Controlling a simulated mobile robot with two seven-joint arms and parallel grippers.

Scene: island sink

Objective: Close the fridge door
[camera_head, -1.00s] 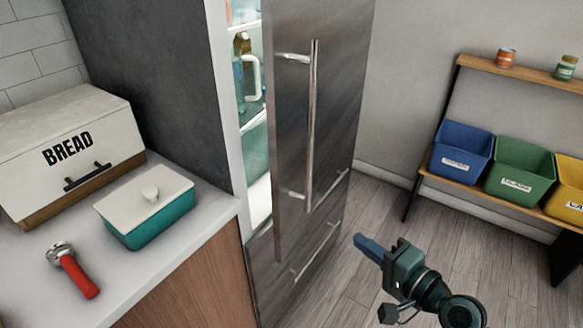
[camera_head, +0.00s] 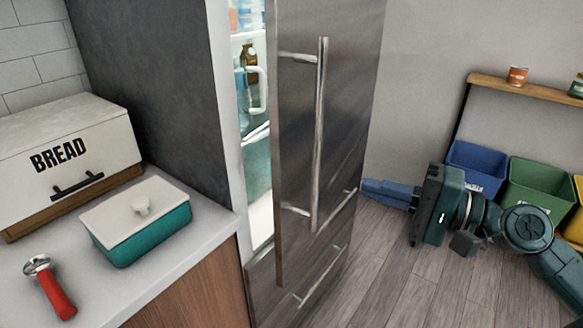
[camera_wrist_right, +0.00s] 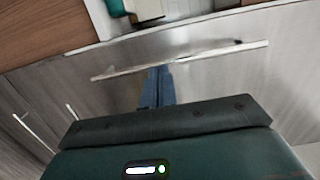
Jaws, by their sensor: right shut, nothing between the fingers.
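The fridge door (camera_head: 335,120) is a dark brushed-metal panel with a long vertical bar handle (camera_head: 319,135). It stands partly open, and the lit white interior with bottles (camera_head: 249,65) shows through the gap on its left. My right gripper (camera_head: 366,187) is shut and empty, with its blue fingers pointing left beside the door's right edge. In the right wrist view the blue fingertips (camera_wrist_right: 158,72) are close to a metal handle bar (camera_wrist_right: 180,60); I cannot tell whether they touch. My left gripper is out of view.
The counter (camera_head: 190,250) on the left holds a bread box (camera_head: 60,150), a teal dish with white lid (camera_head: 140,215) and a red-handled tool (camera_head: 50,287). A shelf (camera_head: 520,88) with blue (camera_head: 475,165), green and yellow bins stands at right, behind my right arm.

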